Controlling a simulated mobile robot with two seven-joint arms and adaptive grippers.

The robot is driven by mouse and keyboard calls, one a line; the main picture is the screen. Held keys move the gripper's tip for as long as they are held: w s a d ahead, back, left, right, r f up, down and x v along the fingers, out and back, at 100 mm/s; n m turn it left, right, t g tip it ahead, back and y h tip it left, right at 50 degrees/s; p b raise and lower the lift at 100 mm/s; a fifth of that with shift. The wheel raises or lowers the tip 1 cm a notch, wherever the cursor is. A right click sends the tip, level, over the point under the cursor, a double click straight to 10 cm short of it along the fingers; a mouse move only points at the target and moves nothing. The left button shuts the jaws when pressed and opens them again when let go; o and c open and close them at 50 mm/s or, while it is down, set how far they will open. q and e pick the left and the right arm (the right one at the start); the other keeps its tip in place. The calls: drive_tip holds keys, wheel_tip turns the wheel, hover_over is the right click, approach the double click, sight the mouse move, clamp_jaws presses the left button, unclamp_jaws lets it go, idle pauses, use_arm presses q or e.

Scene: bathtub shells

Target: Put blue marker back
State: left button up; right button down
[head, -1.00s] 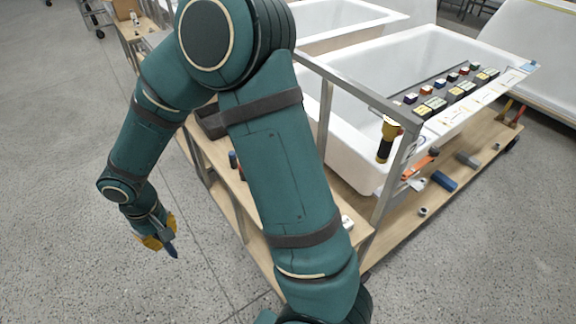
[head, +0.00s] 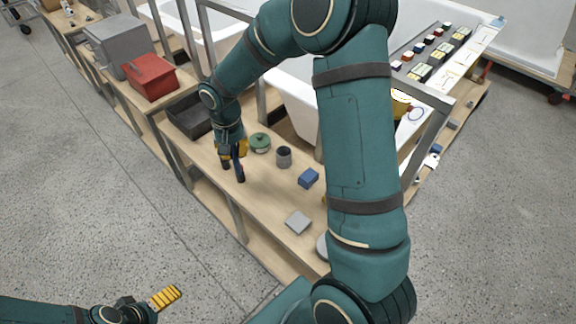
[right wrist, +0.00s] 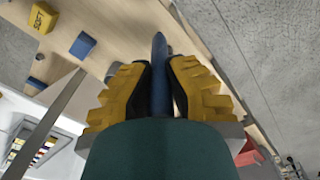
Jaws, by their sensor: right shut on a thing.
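My right gripper (head: 234,150) is shut on the blue marker (head: 240,170), which points down over the wooden bench at its left part. In the right wrist view the blue marker (right wrist: 159,75) stands between the two yellow finger pads. I cannot tell whether its tip touches the bench. A dark upright cylinder (head: 225,163) shows just left of the marker. A dark grey cup (head: 284,157) stands to the right of the gripper. My left gripper (head: 165,297) is low at the left over the floor; its finger gap does not show clearly.
On the bench are a green round container (head: 260,142), a blue block (head: 308,178), a grey flat square (head: 298,222) and a dark tray (head: 185,116). A red box (head: 150,80) stands farther left. Metal posts and a white bathtub rise behind. The bench front is mostly clear.

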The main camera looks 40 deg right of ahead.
drive_tip(key=w+d+f+m+b, duration=0.25)
drive_tip(key=d+m, duration=0.35)
drive_tip(key=d, duration=0.5)
drive_tip(key=w+d+f+m+b, duration=0.1)
drive_tip(key=w+d+f+m, duration=0.3)
drive_tip(key=d, duration=0.6)
wheel_tip(320, 180, down, 9)
drive_tip(key=s+m+b, duration=0.1)
drive_tip(key=b, duration=0.1)
drive_tip(key=shift+s+d, duration=0.15)
drive_tip(key=shift+s, duration=0.15)
drive_tip(key=shift+f, duration=0.1)
drive_tip(key=shift+f+b, duration=0.15)
drive_tip(key=shift+b, duration=0.15)
drive_tip(key=c, duration=1.1)
unclamp_jaws()
drive_tip(key=shift+c, duration=0.2)
